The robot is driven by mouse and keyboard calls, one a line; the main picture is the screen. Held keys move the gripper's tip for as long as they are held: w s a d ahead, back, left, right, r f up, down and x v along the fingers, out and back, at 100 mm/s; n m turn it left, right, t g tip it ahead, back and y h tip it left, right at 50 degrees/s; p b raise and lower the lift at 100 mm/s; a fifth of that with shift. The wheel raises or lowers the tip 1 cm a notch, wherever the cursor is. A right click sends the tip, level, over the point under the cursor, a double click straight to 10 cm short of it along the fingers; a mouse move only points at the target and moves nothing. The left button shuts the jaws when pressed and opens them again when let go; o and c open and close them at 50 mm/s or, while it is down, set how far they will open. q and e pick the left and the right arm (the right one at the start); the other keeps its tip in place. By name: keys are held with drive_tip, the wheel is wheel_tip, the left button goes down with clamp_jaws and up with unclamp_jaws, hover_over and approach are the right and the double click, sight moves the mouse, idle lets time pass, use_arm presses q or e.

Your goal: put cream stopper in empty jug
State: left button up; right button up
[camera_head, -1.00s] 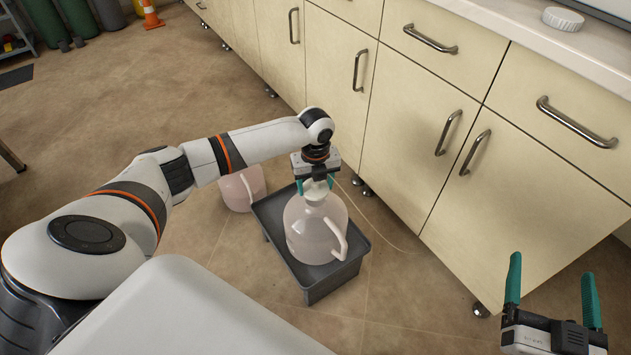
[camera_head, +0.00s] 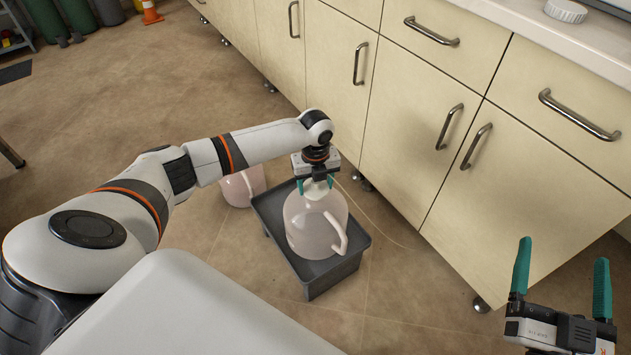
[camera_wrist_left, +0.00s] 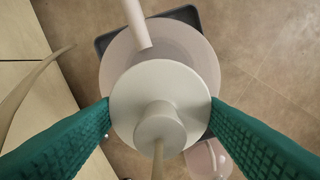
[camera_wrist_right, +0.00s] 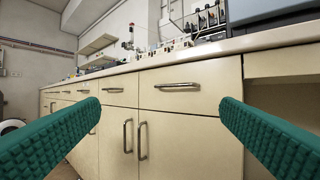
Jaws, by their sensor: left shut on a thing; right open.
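My left gripper (camera_head: 316,184) is shut on the cream stopper (camera_head: 318,190), a round disc with a knob and a thin tube. The left wrist view shows the stopper (camera_wrist_left: 160,100) between the green fingers. It is over the top of a translucent pinkish jug (camera_head: 312,228), which stands upright in a grey tray (camera_head: 325,283). The stopper and fingers hide the jug's mouth, so I cannot tell whether the stopper is seated. The jug's handle faces front right. My right gripper (camera_head: 562,285) is open and empty, in front of the cabinets.
A second pinkish jug (camera_head: 242,187) stands on the floor behind the tray, partly hidden by my left arm. A thin tube (camera_head: 372,212) runs from the stopper towards the cabinets (camera_head: 400,150). The floor in front of the tray is clear.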

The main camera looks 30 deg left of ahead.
use_arm(q)
drive_tip(key=shift+f, duration=0.6)
use_arm(e)
drive_tip(key=shift+s+a+r+t+y, duration=0.1)
drive_tip(key=shift+s+r+t+y, duration=0.15)
drive_tip(key=shift+r+t, duration=0.4)
drive_tip(key=shift+r, duration=0.15)
use_arm(q)
drive_tip(key=o, duration=1.1)
